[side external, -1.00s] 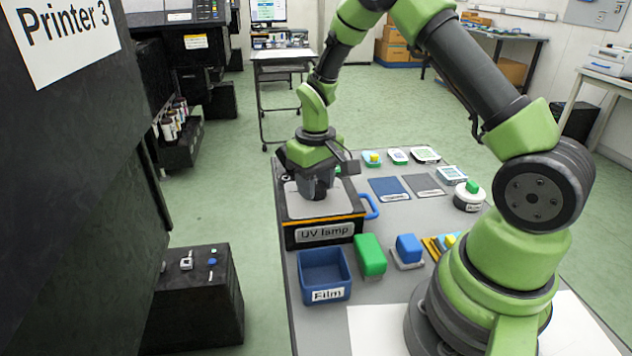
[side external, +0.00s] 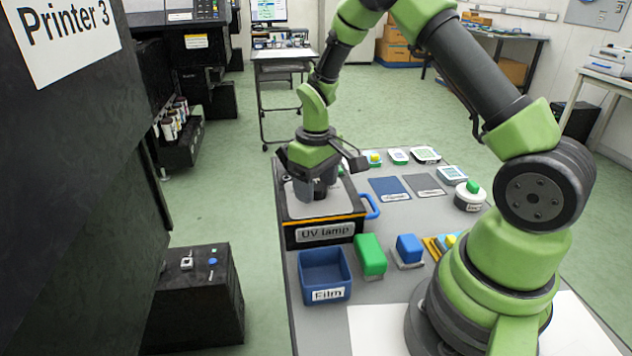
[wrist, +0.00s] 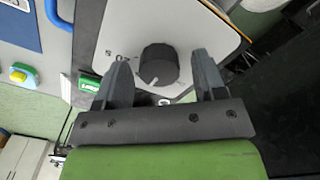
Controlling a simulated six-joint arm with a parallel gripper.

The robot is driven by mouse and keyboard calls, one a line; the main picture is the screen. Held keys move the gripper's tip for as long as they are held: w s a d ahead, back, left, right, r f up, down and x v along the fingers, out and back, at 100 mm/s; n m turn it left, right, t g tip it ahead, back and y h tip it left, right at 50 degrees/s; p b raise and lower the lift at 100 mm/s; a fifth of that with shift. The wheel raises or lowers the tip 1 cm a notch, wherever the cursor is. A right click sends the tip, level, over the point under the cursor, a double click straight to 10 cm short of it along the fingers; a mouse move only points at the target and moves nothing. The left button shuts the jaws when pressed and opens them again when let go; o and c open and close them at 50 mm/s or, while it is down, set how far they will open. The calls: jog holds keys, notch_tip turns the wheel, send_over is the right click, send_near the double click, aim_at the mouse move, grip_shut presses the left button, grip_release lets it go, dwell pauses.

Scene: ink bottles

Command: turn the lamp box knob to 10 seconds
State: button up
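The lamp box (side external: 325,232), labelled "UV lamp", stands on the table with a grey-white top and a blue handle (side external: 371,206) on its right side. In the wrist view its dark round knob (wrist: 158,65) sits on the pale top, with a white pointer mark at its lower edge. The scale marks around it are too small to read. My gripper (wrist: 160,78) is open above the box, one finger on each side of the knob, with visible gaps. In the side view my gripper (side external: 318,190) hides the knob.
A blue bin labelled "Film" (side external: 325,295), a green block (side external: 370,255) and a blue block (side external: 408,248) stand in front of the box. Blue and grey mats (side external: 390,188) lie to its right. The dark printer (side external: 70,180) rises at the left.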

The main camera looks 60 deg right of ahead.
aim_at(316, 185)
notch_tip(316, 185, up, 9)
jog(key=shift+f, duration=0.1)
jog(key=shift+r, duration=0.55)
jog(key=s+a+r+m+t, duration=0.1)
jog(key=s+a+r+t, duration=0.15)
jog(key=s+r, duration=0.2)
jog(key=s+a+r+t, duration=0.1)
jog(key=s+a+r, duration=0.2)
jog(key=r, duration=0.3)
jog(key=s+a+r+m+t+y, duration=0.2)
jog(key=s+a, duration=0.3)
jog(key=s, duration=0.5)
jog(key=shift+t, duration=0.85)
